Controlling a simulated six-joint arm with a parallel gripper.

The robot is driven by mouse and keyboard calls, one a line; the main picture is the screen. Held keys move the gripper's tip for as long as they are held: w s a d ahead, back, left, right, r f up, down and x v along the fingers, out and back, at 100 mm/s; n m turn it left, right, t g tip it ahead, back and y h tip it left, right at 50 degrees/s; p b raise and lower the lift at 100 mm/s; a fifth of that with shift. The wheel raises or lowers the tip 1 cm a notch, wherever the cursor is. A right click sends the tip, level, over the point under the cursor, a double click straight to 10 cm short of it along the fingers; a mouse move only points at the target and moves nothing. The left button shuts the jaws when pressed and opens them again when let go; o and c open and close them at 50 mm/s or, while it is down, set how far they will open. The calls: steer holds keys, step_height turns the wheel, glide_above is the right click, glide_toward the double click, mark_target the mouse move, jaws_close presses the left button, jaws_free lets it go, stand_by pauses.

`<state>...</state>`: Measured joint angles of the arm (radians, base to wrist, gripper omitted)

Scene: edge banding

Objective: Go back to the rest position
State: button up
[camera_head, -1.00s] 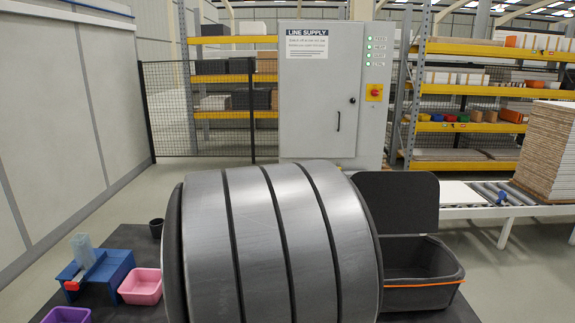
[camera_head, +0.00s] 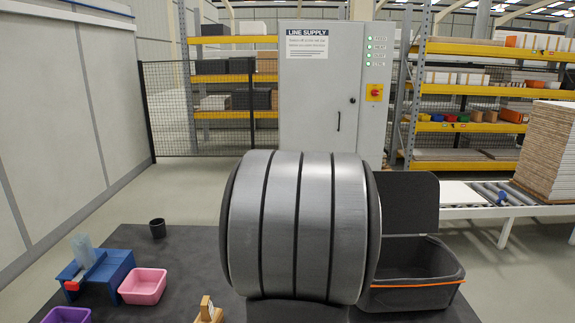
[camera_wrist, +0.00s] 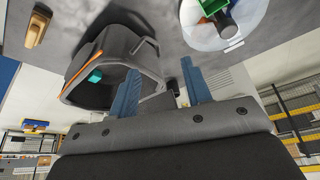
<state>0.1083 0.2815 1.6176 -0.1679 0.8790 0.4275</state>
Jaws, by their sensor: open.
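My gripper (camera_wrist: 160,68) shows in the wrist view with its two blue fingers apart and nothing between them. It is out of sight in the head view, where my own large grey arm link fills the middle. In the wrist view a dark grey bin with an orange band (camera_wrist: 112,52) lies beyond the left finger, with a small teal piece (camera_wrist: 95,76) inside it. The bin also shows in the head view (camera_head: 405,298) at the right, with its lid (camera_head: 410,200) raised behind it. I cannot tell how far the fingers are from the bin.
On the dark table (camera_head: 185,265) stand a pink tray (camera_head: 143,287), a purple tray (camera_head: 67,316), a blue stand (camera_head: 98,275), a black cup (camera_head: 157,228) and a wooden piece (camera_head: 208,312). A roller conveyor (camera_head: 505,195) runs behind right.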

steer(key=d+m+h, duration=0.1)
steer(key=d+m, duration=0.2)
steer(key=d, duration=1.1)
steer(key=shift+s+d+g, duration=0.25)
steer(key=shift+s+g, duration=0.1)
steer(key=shift+g, duration=0.05)
steer(key=a+n+t+y, duration=0.1)
steer(key=a+n, duration=0.3)
steer(key=a, duration=1.6)
steer(key=shift+a+n+y, duration=0.3)
steer(key=shift+a, duration=0.05)
steer(key=shift+s, duration=0.1)
